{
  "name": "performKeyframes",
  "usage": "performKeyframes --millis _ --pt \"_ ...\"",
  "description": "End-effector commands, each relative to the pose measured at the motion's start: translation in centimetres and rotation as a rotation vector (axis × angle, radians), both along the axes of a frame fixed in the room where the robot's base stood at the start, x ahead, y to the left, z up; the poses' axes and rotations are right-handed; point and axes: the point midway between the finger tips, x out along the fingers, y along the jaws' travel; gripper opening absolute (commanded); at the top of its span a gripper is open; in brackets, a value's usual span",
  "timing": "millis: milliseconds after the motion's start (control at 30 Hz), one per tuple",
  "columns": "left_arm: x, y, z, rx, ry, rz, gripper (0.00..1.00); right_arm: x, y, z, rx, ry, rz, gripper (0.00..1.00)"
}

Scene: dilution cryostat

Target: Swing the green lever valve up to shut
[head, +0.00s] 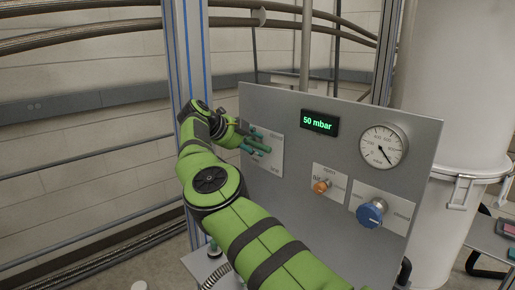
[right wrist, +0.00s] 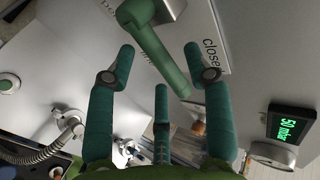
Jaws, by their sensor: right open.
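The green lever valve (right wrist: 158,50) shows in the right wrist view, its handle slanting down and right from a round hub at the top, near the printed word "close". My right gripper (right wrist: 158,72) is open, with teal fingers on either side of the handle and a third finger below. The handle's free end lies between the fingers, near the right one; I cannot tell whether they touch. In the head view the right gripper (head: 256,143) is in front of the valve's white label plate (head: 270,165), and the lever is hard to separate from the fingers. My left gripper is not in view.
The grey panel (head: 345,245) also carries a "50 mbar" display (head: 319,122), a dial gauge (head: 383,146), an orange knob (head: 321,187) and a blue knob (head: 371,213). An upright metal post (head: 188,60) stands left of the panel. A white vessel (head: 455,110) stands right.

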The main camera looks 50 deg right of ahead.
Motion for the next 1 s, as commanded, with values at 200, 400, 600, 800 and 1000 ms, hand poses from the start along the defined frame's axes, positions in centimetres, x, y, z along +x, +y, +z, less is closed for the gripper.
performKeyframes --millis 200,400,600,800,1000 --pt "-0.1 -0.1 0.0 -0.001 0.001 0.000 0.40 0.6 4.1 2.8 0.000 -0.001 0.002 0.52" --pt "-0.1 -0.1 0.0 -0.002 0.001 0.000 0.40 0.8 6.6 4.5 0.001 0.001 0.000 0.52" --pt "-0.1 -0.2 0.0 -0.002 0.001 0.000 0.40 0.9 7.5 5.1 0.002 0.002 -0.002 0.52" --pt "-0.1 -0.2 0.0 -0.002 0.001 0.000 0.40 0.9 7.5 5.2 0.002 0.002 -0.002 0.52" --pt "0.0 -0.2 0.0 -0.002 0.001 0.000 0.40 0.9 7.5 5.1 0.002 0.002 -0.002 0.52"
